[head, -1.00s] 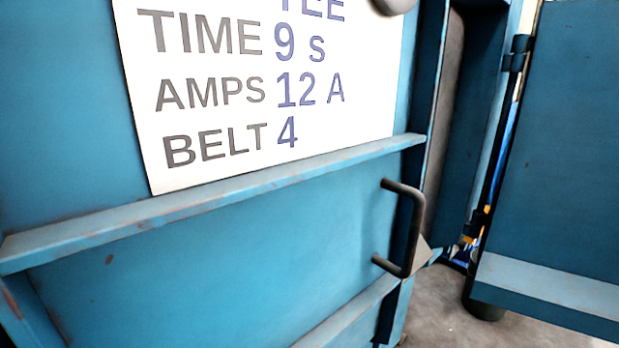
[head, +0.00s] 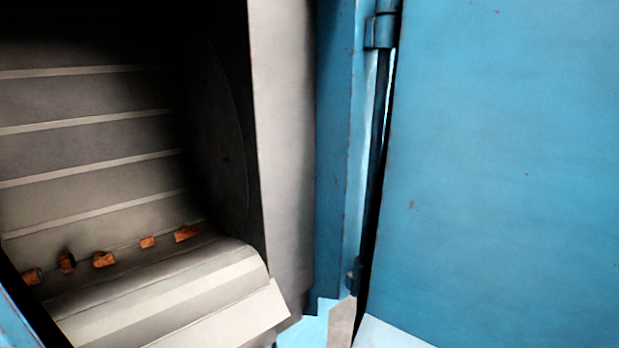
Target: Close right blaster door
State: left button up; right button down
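The right blaster door (head: 500,170) is a large blue panel filling the right side of the head view. It stands swung open on hinges (head: 381,30) along its left edge. The blue frame post (head: 335,150) is beside the hinges. The blaster opening lies to the left, dark inside, with a ribbed grey belt (head: 90,160). The door's handle does not show. Neither of my grippers is in the view.
Several small rusty orange pieces (head: 104,259) lie in a row on the belt's lower part. A pale lip (head: 180,295) runs along the opening's bottom. A blue edge (head: 25,325) shows at the lower left corner.

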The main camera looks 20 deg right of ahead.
aim_at(494, 222)
jog(key=k+l, duration=0.1)
jog(key=l, duration=0.6)
jog(key=k+l, duration=0.1)
jog(key=l, duration=0.6)
jog(key=k+l, duration=0.1)
jog(key=l, duration=0.6)
jog(key=k+l, duration=0.1)
jog(key=l, duration=0.55)
jog(key=l+u, duration=1.25)
jog(key=k+l+u, duration=0.1)
jog(key=l+u, duration=0.15)
jog(key=u, duration=0.15)
jog(key=k+j, duration=0.1)
jog(key=j, duration=0.15)
jog(key=u, duration=0.05)
